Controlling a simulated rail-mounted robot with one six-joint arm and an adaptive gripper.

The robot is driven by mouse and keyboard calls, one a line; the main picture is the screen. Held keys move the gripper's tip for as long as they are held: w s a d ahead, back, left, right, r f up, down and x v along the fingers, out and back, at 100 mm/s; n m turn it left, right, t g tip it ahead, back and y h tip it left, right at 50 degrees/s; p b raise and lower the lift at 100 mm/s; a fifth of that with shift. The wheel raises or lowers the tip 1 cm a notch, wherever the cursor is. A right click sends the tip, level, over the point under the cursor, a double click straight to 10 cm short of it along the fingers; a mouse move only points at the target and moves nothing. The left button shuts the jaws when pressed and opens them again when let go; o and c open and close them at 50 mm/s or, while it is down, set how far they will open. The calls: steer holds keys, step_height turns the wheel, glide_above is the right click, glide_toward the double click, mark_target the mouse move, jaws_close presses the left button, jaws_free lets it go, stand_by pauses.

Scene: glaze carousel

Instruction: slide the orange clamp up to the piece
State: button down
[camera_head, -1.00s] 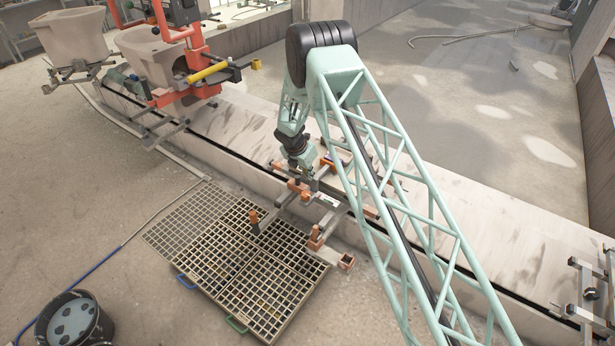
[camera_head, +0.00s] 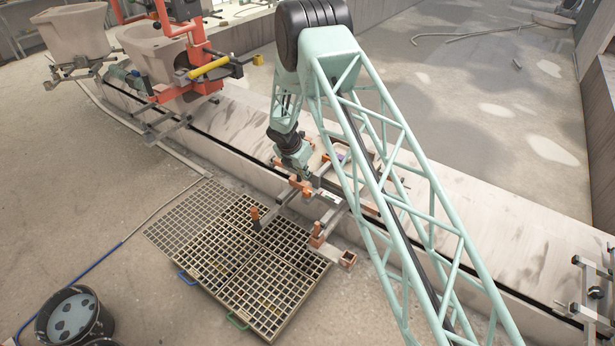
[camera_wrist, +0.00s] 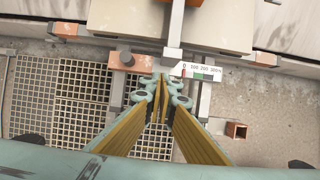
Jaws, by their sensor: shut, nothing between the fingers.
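The orange clamp (camera_wrist: 130,62) lies across a grey bar in the wrist view, with a dark round knob on it. In the head view it shows as an orange block (camera_head: 299,184) just below my wrist. My gripper (camera_wrist: 161,84) is shut and empty, its fingertips close together at the clamp's right end; I cannot tell whether they touch it. A pale beige block (camera_wrist: 125,24), which may be the piece, lies beyond the clamp with a gap between. A white scale strip (camera_wrist: 200,70) is right of the fingertips. My arm hides much of this area in the head view.
Floor grating (camera_head: 250,260) lies in front of the carousel's long pale ledge (camera_head: 500,235). A black bucket (camera_head: 75,316) stands at lower left. Pale basins (camera_head: 75,30) stand at upper left.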

steer(key=p+v, duration=0.1)
steer(key=v, duration=0.7)
steer(key=c, duration=3.4)
jaws_free()
steer(key=shift+r, duration=0.15)
